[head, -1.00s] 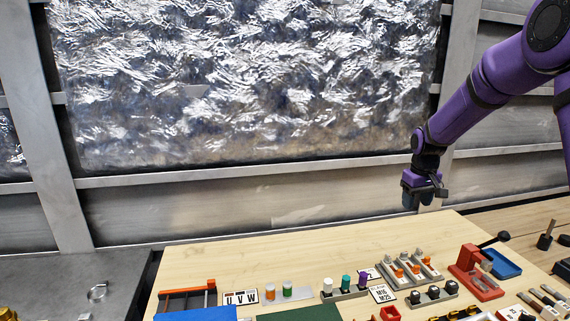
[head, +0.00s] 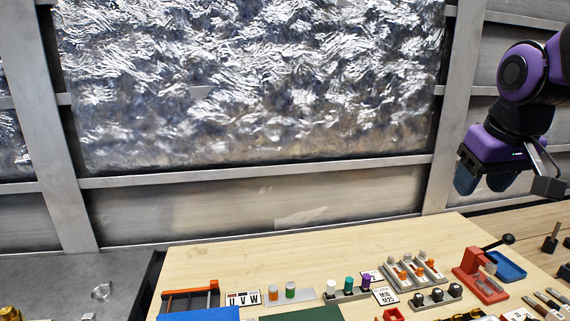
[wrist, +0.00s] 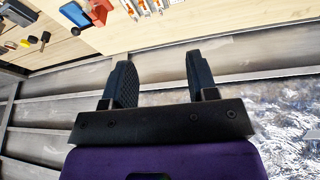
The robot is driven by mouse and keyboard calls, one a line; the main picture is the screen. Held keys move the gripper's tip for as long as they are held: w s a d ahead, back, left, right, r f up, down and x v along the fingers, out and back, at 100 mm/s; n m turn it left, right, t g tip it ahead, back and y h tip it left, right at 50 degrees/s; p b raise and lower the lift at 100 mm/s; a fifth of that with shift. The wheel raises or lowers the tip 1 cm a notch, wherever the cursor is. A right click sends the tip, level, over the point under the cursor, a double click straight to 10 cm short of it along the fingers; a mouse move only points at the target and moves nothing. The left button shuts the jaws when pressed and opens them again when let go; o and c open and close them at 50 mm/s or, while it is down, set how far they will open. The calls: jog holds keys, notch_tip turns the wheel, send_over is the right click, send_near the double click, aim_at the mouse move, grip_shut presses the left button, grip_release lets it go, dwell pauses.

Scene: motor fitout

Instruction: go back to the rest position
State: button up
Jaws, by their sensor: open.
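My gripper (head: 483,182) is at the right of the head view, raised above the back right of the wooden table (head: 215,262). It points down and is clear of everything on the table. In the wrist view my gripper (wrist: 160,82) shows two dark ribbed fingers spread apart, with nothing between them. Beyond the fingers the wrist view shows the wall's grey rails and, at the top, the table edge with its parts.
On the table are a red press (head: 481,277), a blue tray (head: 507,266), a grey holder with orange parts (head: 414,271), a U V W label (head: 243,298) and a row of coloured cylinders (head: 348,288). A metal-railed wall (head: 270,171) stands behind. The air around my gripper is free.

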jog(key=s+a+f+t, duration=0.1)
jog(key=s, duration=1.1)
jog(key=shift+s+a+m, duration=0.15)
jog(key=shift+s+m, duration=0.05)
jog(key=shift+m, duration=0.1)
jog(key=shift+f, duration=0.1)
dwell(0.6)
